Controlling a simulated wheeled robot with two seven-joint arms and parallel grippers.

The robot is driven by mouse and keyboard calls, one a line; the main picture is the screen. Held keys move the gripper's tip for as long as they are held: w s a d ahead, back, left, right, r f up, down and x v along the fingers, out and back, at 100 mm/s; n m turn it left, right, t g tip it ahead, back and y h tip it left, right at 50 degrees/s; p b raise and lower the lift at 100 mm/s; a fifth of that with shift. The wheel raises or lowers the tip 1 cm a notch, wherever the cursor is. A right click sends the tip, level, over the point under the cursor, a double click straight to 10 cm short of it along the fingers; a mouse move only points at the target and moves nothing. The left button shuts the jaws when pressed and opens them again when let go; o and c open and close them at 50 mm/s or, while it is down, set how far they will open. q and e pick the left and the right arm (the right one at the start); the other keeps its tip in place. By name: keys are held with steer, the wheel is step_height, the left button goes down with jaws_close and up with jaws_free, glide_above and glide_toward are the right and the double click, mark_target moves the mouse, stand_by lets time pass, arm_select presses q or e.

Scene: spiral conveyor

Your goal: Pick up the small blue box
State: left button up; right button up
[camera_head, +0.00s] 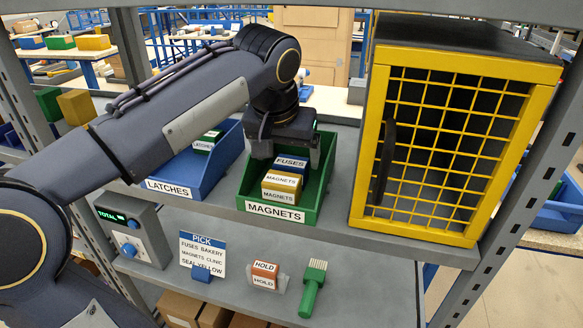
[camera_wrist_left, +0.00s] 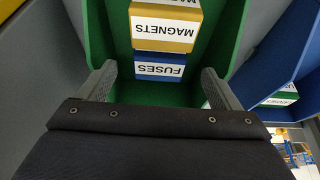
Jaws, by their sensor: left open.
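The small blue box (camera_head: 289,163), labelled FUSES, sits inside the green bin (camera_head: 273,213) marked MAGNETS, behind a yellow box (camera_head: 281,186) labelled MAGNETS. My left gripper (camera_head: 288,148) is open over the back part of the bin, just beyond the blue box, and partly hides the bin's far end. In the left wrist view the blue box (camera_wrist_left: 160,58) shows ahead, in line with the gap between the open fingers (camera_wrist_left: 159,88). Nothing is between the fingers. My right gripper does not show.
A blue bin (camera_head: 190,178) marked LATCHES stands left of the green bin. A yellow mesh-door cabinet (camera_head: 448,150) stands right. The lower shelf holds a PICK sign (camera_head: 203,252), an orange HOLD box (camera_head: 264,270) and a green brush (camera_head: 312,287). A metal post (camera_head: 530,160) rises at right.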

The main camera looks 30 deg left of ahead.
mark_target(291, 162)
arm_select(q)
steer(key=shift+w+a, duration=0.15)
steer(key=shift+w, duration=0.5)
steer(key=x, duration=0.5)
steer(key=c, duration=1.1)
steer(key=shift+o, duration=0.2)
